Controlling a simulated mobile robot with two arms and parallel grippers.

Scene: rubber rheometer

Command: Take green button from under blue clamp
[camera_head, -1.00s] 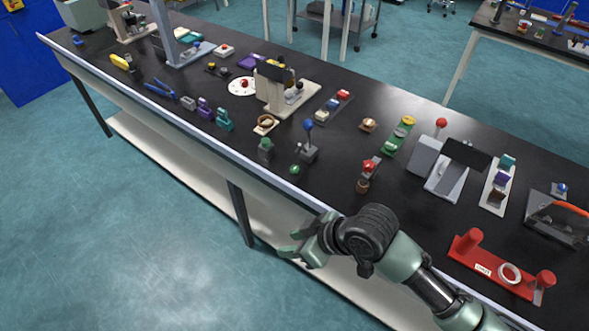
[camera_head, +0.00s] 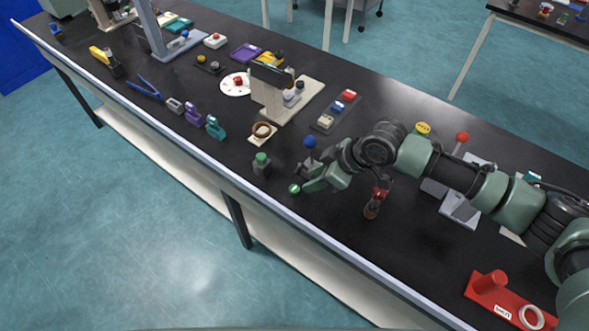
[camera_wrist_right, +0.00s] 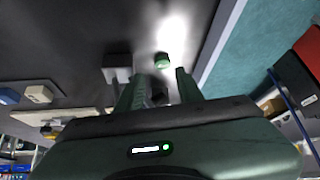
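The green button (camera_head: 294,188) is a small round piece on the black bench near its front edge. It also shows in the right wrist view (camera_wrist_right: 162,60), just beyond and between my fingertips. My right gripper (camera_head: 308,178) is open and empty, low over the bench beside the button; in the wrist view its two fingers (camera_wrist_right: 158,82) stand apart. The clamp with the blue knob (camera_head: 309,142) stands just behind the gripper, its base partly hidden by it; a grey block beside the left finger is probably that base (camera_wrist_right: 117,67). My left gripper is not in view.
A green-topped grey piece (camera_head: 262,163) stands left of the button. A red-topped part (camera_head: 375,203) stands to the right, under my right arm. The bench's front edge (camera_head: 270,208) is close to the button.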

